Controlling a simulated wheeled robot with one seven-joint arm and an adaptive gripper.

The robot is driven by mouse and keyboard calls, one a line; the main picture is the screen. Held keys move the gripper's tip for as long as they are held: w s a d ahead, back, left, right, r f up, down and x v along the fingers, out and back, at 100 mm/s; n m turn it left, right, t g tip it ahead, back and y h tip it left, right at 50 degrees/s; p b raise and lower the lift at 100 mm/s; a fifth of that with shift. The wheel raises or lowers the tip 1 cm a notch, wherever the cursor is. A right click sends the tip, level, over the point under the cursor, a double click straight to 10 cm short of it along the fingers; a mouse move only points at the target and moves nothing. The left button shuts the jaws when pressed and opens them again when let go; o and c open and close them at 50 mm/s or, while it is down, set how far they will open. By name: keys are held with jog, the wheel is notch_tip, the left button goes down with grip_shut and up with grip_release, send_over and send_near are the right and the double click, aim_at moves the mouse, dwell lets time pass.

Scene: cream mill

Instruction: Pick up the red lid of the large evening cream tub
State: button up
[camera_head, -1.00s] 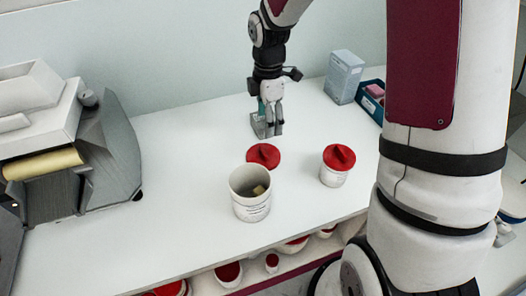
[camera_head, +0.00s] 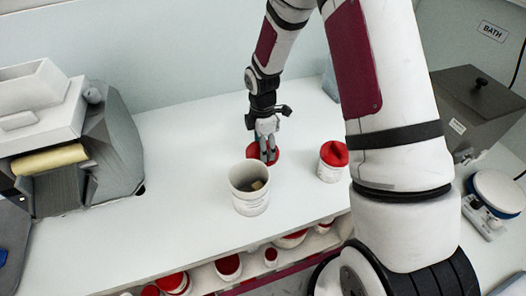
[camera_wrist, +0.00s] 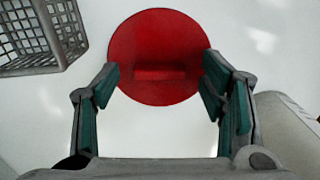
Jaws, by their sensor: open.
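The red lid (camera_head: 254,152) lies on the white counter just behind the open white tub (camera_head: 249,200). In the wrist view the lid (camera_wrist: 155,40) is a round red disc with a raised grip bar across it. My gripper (camera_head: 268,156) is over the lid, pointing down, and partly hides it. In the wrist view my gripper's (camera_wrist: 160,82) fingers are spread apart, with the lid's near part and bar between them and nothing held. I cannot tell whether the fingers touch the lid. A small pale yellowish piece shows inside the tub.
A smaller white tub with a red lid (camera_head: 332,160) stands to the right. A grey basket (camera_wrist: 38,38) is at the wrist view's upper left. A grey machine (camera_head: 85,150) stands at left. Several red-lidded tubs sit on the shelf below. The counter's left middle is clear.

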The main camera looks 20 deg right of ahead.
jog(key=shift+f, duration=0.1)
jog(key=shift+c, duration=0.6)
jog(key=c, duration=0.8)
notch_tip(320, 180, up, 17)
jog(key=shift+p, duration=0.35)
